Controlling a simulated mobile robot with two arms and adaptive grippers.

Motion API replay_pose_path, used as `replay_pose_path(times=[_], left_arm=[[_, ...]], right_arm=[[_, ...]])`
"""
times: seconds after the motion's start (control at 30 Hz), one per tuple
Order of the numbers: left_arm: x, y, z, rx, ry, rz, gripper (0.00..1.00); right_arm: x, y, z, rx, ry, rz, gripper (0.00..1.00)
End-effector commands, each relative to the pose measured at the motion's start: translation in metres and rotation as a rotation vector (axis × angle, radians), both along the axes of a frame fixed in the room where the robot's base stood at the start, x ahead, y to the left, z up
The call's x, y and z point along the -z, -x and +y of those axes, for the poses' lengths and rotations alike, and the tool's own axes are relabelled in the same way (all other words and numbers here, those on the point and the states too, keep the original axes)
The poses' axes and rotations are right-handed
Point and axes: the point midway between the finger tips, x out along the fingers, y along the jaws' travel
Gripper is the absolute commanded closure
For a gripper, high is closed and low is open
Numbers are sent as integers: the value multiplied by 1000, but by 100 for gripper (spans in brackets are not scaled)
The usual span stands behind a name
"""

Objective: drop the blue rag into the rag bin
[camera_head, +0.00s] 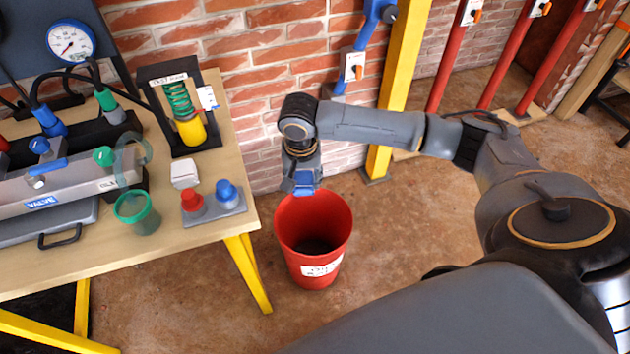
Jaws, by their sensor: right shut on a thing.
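My right gripper (301,174) reaches in from the right and points down. It is shut on the blue rag (304,186), of which only a small bunched part shows between the fingers. The rag bin (320,268) is a red, open-topped bucket with a white label, standing on the floor. The gripper and rag appear over the back part of the bin's rim; the exact height above it is hard to tell. The bin's inside looks dark, and no rag shows in it. My left gripper is not in view.
A wooden workbench (90,262) with yellow legs stands left of the bin, carrying a gauge (70,41), a spring stand (186,118), a green cup (136,212) and red and blue knobs. A brick wall and a yellow post (398,70) stand behind. Floor right of the bin is clear.

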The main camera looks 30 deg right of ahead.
Motion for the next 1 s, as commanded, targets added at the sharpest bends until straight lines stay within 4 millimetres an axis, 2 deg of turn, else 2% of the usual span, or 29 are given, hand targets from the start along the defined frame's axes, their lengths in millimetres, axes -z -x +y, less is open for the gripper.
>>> replay_pose_path(times=[0.03, 0.1, 0.2, 0.3, 0.43, 0.67, 1.0], left_arm=[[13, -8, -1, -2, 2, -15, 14], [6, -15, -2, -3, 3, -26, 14], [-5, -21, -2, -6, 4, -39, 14], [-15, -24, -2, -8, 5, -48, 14], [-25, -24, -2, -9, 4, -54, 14], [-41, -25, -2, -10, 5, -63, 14], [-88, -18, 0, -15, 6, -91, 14]], right_arm=[[45, -6, -10, 41, 2, 3, 84], [79, -13, -23, 89, 2, 3, 84], [117, -21, -40, 145, 2, 2, 84], [144, -26, -54, 186, 1, 2, 84], [160, -29, -64, 212, -1, -1, 84], [166, -30, -67, 220, -1, -2, 84], [178, -30, -66, 220, 0, -1, 84]])
